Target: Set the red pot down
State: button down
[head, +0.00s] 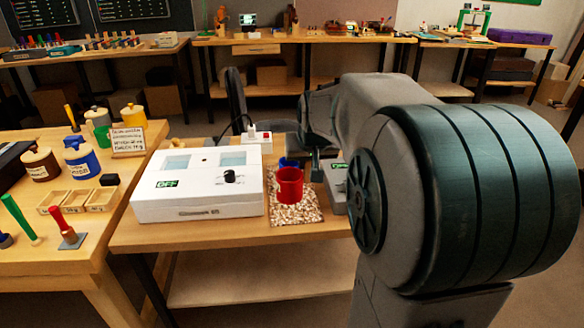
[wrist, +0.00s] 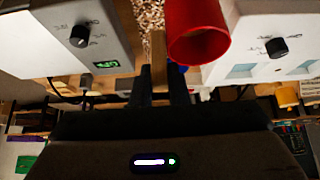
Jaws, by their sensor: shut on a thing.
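The red pot (head: 289,186) is upright over the speckled mat (head: 310,214) on the small wooden bench. I cannot tell whether its base touches the mat or hangs just above it. In the wrist view the red pot (wrist: 196,32) is at the top, just beyond my fingers. My gripper (head: 316,168) is right of the pot, partly hidden by my arm. In the wrist view my gripper (wrist: 163,90) is shut on a wooden bar that looks like the pot's handle. The speckled mat (wrist: 148,14) shows beside the pot there.
A white box (head: 197,190) with two windows and a knob, reading OFF, stands left of the mat. A grey box (head: 337,182) stands close on the right. Something blue (head: 288,162) is behind the pot. The left table (head: 60,255) holds jars and trays.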

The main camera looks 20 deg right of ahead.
aim_at(293, 179)
jog(key=d+x, duration=0.1)
jog(key=x, duration=0.6)
jog(key=shift+s+f+b, duration=0.2)
jog(key=shift+s+b, duration=0.05)
jog(key=shift+b, duration=0.15)
jog(key=shift+d, duration=0.15)
jog(key=shift+f, duration=0.15)
jog(key=c, duration=1.4)
grip_release()
